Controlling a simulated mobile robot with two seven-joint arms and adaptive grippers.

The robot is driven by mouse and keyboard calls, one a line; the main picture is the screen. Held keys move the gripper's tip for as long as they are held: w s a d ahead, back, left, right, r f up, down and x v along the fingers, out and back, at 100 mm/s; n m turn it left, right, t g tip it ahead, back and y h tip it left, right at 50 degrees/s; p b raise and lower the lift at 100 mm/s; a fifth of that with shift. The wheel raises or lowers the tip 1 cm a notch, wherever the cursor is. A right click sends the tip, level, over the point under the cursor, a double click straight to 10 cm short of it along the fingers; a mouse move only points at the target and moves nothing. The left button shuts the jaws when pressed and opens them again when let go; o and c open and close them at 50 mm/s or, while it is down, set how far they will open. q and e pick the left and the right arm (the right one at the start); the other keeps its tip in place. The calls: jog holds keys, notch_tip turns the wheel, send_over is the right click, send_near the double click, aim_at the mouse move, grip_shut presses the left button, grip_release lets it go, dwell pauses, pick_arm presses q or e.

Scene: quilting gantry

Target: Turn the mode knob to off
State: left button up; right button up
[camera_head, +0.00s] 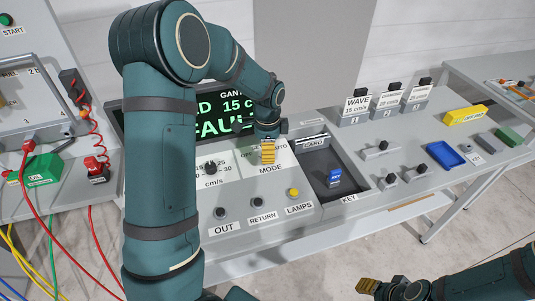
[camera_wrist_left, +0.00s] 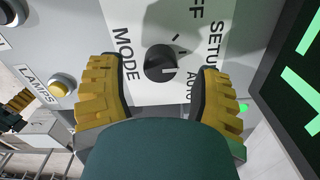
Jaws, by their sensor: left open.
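The mode knob (camera_wrist_left: 160,62) is round and black, on a white plate with OFF, SETUP and AUTO lettering. In the left wrist view a pale line on it seems to point to the AUTO side. My left gripper (camera_head: 268,152) is over the MODE plate in the head view and hides the knob there. In the left wrist view its yellow fingers are open, one on each side of the knob, with gaps showing. I cannot tell its height above the plate. My right gripper (camera_head: 368,286) is low at the right, away from the panel; its opening is unclear.
The display (camera_head: 222,118) reads FAULT behind the plate. A speed knob (camera_head: 210,167) is left of MODE; the yellow LAMPS button (camera_head: 293,192) is in front. A recessed tray (camera_head: 347,190) holds a blue key tag (camera_head: 334,178) to the right.

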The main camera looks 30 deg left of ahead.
pick_arm(q)
jog(key=shift+f, duration=0.95)
grip_shut()
